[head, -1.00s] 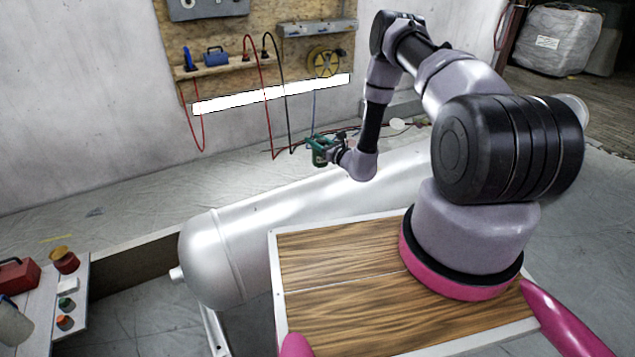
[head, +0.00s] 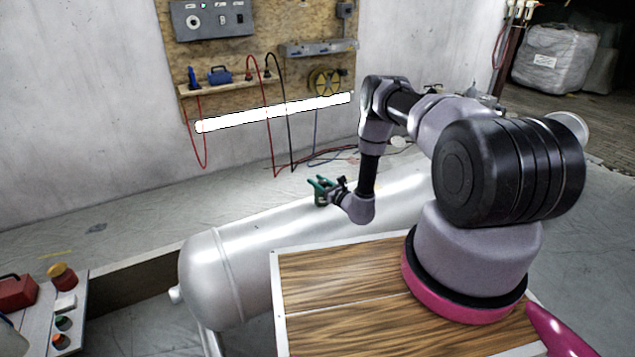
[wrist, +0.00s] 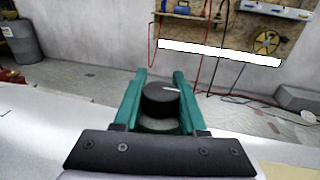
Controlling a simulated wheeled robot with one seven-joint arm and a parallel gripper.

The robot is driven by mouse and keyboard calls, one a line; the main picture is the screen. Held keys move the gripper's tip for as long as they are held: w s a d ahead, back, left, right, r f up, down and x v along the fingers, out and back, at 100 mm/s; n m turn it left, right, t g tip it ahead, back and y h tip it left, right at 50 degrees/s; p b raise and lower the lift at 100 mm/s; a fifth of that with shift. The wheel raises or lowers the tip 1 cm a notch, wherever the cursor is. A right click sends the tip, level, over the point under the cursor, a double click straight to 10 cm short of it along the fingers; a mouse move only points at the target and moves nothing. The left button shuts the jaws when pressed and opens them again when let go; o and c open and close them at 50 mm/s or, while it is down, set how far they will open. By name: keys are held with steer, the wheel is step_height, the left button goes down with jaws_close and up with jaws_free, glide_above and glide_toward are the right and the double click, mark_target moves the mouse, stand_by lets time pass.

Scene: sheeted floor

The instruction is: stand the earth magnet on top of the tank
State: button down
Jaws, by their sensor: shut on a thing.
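The tank (head: 275,243) is a long silver cylinder lying on its side in the head view, behind the wooden deck. My gripper (head: 321,187) has green fingers and is at the tank's upper side. In the wrist view my gripper (wrist: 161,80) is shut on the earth magnet (wrist: 160,98), a short round piece with a black top and a paler lower part, standing upright between the fingers. The magnet's underside is hidden, and I cannot tell whether it touches the tank. In the head view the magnet is too small to make out clearly.
A board with a shelf (head: 225,88), hanging red and black cables and a yellow reel (head: 325,81) is on the wall behind. A bench with a red box (head: 17,292) and buttons stands at the left. The tank's left stretch is clear.

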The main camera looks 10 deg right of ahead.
steer(key=shift+c, duration=2.3)
jaws_free()
steer(key=v, duration=1.2)
